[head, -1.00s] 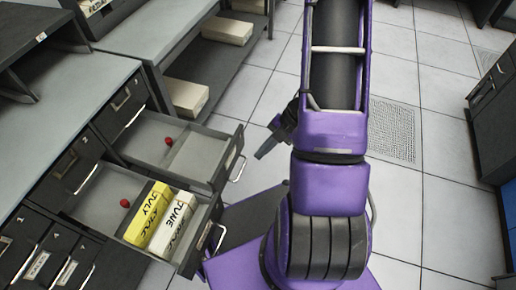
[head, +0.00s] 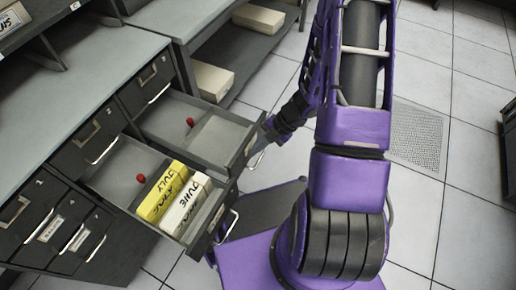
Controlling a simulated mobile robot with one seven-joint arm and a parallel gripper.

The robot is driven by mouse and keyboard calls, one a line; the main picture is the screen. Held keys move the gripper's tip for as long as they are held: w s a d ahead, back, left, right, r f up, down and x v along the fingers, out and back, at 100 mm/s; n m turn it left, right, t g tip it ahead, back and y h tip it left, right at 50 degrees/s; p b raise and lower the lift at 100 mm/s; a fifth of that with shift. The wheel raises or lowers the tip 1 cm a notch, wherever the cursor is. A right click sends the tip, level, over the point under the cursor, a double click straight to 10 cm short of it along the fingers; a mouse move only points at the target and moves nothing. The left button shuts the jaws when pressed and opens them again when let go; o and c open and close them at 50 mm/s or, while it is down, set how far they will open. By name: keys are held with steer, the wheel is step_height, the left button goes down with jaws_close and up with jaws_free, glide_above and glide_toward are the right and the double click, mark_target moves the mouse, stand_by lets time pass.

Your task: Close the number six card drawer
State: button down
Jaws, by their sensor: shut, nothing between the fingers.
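Two drawers stand open from the dark cabinet. The farther drawer (head: 222,136) holds only a small red object (head: 190,122). I cannot read a number six on either. My gripper (head: 266,138) is shut and empty, close to the outer front of the farther drawer, near its handle. Its tips are partly hidden, and I cannot tell whether they touch the drawer.
Closed drawers (head: 94,137) with handles fill the cabinet front, with narrow labelled ones (head: 48,229) at lower left. A grey counter (head: 90,75) lies above. Cream boxes (head: 212,80) sit on a low shelf behind.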

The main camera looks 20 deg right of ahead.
steer(key=w+a+p, duration=0.3)
steer(key=w+a, duration=2)
steer(key=shift+s+d+p, duration=0.15)
steer(key=shift+p, duration=0.15)
